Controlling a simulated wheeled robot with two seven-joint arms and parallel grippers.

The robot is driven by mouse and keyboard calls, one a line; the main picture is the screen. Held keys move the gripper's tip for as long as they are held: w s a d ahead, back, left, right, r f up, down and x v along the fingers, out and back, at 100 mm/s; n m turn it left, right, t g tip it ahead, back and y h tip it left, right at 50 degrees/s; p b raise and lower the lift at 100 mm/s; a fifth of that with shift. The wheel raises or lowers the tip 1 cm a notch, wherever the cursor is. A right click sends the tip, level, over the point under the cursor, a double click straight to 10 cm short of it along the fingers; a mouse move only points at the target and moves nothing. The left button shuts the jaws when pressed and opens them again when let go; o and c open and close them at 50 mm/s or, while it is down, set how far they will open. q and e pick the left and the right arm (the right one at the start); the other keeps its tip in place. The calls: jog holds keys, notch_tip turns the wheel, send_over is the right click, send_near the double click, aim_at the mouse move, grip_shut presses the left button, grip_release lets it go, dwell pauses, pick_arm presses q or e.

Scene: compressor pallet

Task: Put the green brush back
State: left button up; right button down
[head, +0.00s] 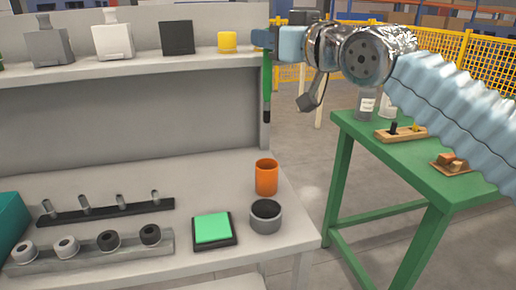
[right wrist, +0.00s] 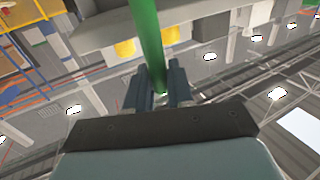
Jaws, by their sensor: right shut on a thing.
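The green brush (head: 267,75) hangs upright, dark end down, from my right gripper (head: 266,42), beside the right end of the upper shelf. The gripper is shut on the brush near its top. In the right wrist view the green handle (right wrist: 147,40) runs up from between the two fingers of the right gripper (right wrist: 163,88). An orange cup (head: 266,178) and a grey round cup (head: 265,216) stand on the lower bench top, well below the brush. My left gripper is not in view.
The upper shelf (head: 150,68) carries grey, white and black items and a yellow cup (head: 228,42). A green pad (head: 212,228) and racks of small parts lie on the bench (head: 200,180). A green table (head: 440,165) with small parts stands to the right, across a floor gap.

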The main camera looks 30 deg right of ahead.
notch_tip(320, 180, down, 17)
jog(key=b, duration=0.1)
jog(key=c, duration=1)
grip_release()
jog(key=shift+s, duration=0.1)
jog(key=s+d+b, duration=0.1)
jog(key=s, duration=1.1)
jog(key=shift+d, duration=0.4)
